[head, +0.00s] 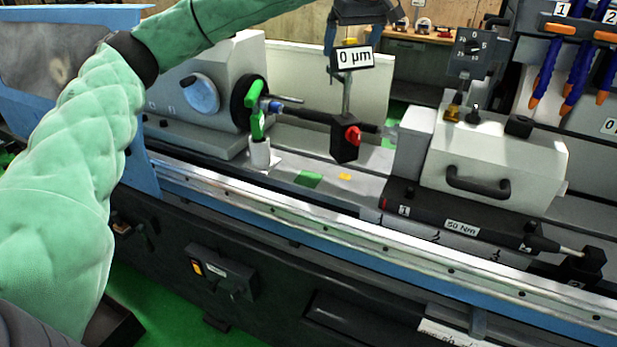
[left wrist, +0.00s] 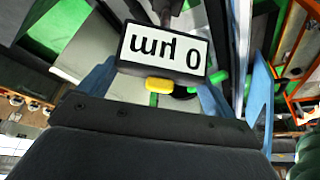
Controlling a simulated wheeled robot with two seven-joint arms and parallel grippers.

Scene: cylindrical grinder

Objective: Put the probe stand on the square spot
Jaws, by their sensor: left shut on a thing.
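The probe stand has a black base block with a red knob (head: 345,143), a thin upright post and a display reading 0 µm (head: 352,57). My left gripper (head: 353,44) is shut on the stand at its top, around the display. In the left wrist view the display (left wrist: 163,50) and a yellow button sit between my blue fingers (left wrist: 158,82). The stand hangs upright, its base seemingly just above the machine bed. A green square spot (head: 308,179) lies on the bed, below and left of the base. A small yellow spot (head: 345,177) lies right of it. My right gripper is not in view.
A green-handled tool in a white holder (head: 260,155) stands left of the stand, before the grey headstock (head: 205,90). The white tailstock housing (head: 495,165) with a black handle stands to the right. A metal rail (head: 300,220) runs along the front.

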